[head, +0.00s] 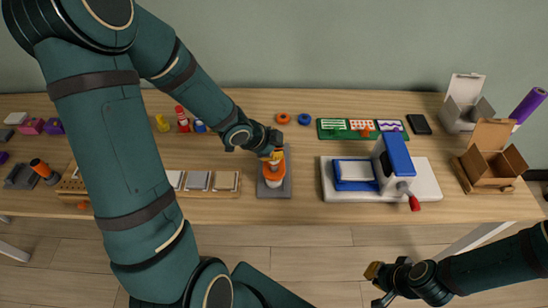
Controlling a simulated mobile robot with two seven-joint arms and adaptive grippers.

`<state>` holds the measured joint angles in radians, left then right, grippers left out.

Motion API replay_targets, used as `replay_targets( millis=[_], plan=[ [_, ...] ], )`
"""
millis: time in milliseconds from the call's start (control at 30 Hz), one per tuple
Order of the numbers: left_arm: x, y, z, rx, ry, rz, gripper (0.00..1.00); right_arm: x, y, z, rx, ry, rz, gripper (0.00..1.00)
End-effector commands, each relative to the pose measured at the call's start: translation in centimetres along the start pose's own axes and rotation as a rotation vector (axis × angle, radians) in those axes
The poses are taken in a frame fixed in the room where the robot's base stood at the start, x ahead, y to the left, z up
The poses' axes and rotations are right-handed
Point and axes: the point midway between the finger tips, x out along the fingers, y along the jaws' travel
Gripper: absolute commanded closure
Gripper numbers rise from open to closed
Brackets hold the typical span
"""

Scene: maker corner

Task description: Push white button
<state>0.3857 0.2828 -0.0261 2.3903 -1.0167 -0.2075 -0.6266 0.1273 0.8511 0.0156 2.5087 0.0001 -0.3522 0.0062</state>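I cannot clearly make out a white button in the head view. My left gripper (272,155) is over an orange and white stacked piece (273,178) on a grey plate (280,191) near the table's front edge. It hides the top of that piece, and I cannot tell whether it touches it or whether its fingers are open. My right gripper (374,286) is in front of the table, low at the right, with its fingers apart and nothing between them.
A white-based machine (428,180) with a blue top and red-tipped lever stands right of the plate. Behind are a green board (335,134) and a black phone-like slab (419,124). An open cardboard box (488,164) is at the right. A wooden tray (205,194) lies left.

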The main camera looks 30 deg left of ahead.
Motion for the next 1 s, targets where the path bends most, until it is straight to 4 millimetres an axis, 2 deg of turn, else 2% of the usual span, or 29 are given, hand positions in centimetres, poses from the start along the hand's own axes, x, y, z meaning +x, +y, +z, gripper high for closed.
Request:
replay_targets(
  millis=[767, 1000],
  plan=[
    [0.47, 0.30, 0.29, -0.001, -0.001, 0.002, 1.00, 0.50, 0.19, 0.04, 0.000, 0.000, 0.000, 1.00],
    [-0.14, -0.03, -0.02, -0.001, -0.001, 0.002, 1.00, -0.23, -0.09, -0.02, 0.000, 0.000, 0.000, 1.00]
  ],
)
